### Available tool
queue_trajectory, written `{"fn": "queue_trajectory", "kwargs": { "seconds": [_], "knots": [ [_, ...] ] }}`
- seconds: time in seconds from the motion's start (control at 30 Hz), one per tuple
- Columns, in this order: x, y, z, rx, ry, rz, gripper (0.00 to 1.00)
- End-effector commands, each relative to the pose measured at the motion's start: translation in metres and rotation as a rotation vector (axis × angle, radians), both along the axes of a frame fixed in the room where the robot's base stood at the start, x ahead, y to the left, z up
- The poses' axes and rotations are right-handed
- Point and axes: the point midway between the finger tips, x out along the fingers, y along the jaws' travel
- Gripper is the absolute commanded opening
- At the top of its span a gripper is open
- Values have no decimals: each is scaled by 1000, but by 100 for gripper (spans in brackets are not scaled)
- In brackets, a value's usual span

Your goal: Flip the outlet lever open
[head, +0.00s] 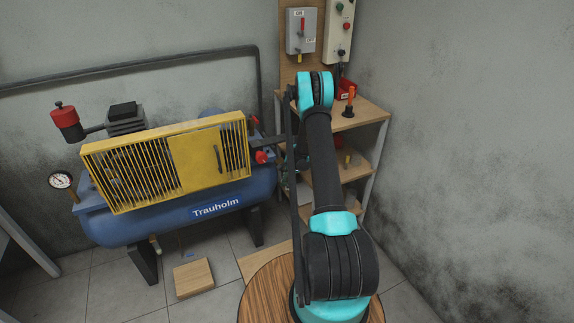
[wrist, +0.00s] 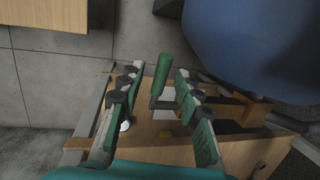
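A green lever (wrist: 163,74) stands out between the fingers of my gripper (wrist: 159,84) in the wrist view, beside the blue tank (wrist: 255,45). It looks like the outlet lever, though its valve body is mostly hidden. My gripper is open, with one finger on each side of the lever and gaps visible. In the head view my arm reaches to the right end of the compressor (head: 215,208). There my arm hides the green lever and most of my gripper.
A wooden shelf (head: 372,112) stands behind my arm, with an orange-handled tool on top. A red knob (head: 262,157) sits at the compressor's right end. A switch box (head: 301,30) hangs above. A wooden block (head: 193,277) lies on the floor.

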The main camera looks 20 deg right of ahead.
Motion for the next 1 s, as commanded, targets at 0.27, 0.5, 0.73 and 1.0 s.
{"fn": "queue_trajectory", "kwargs": {
  "seconds": [0.27, 0.5, 0.73, 1.0],
  "knots": [
    [-4, 3, 12, -166, -33, 1, 34],
    [-13, 3, 55, -164, -32, 1, 34],
    [-21, 1, 96, -163, -32, 2, 34],
    [-30, -1, 143, -163, -31, 1, 34]
  ]
}}
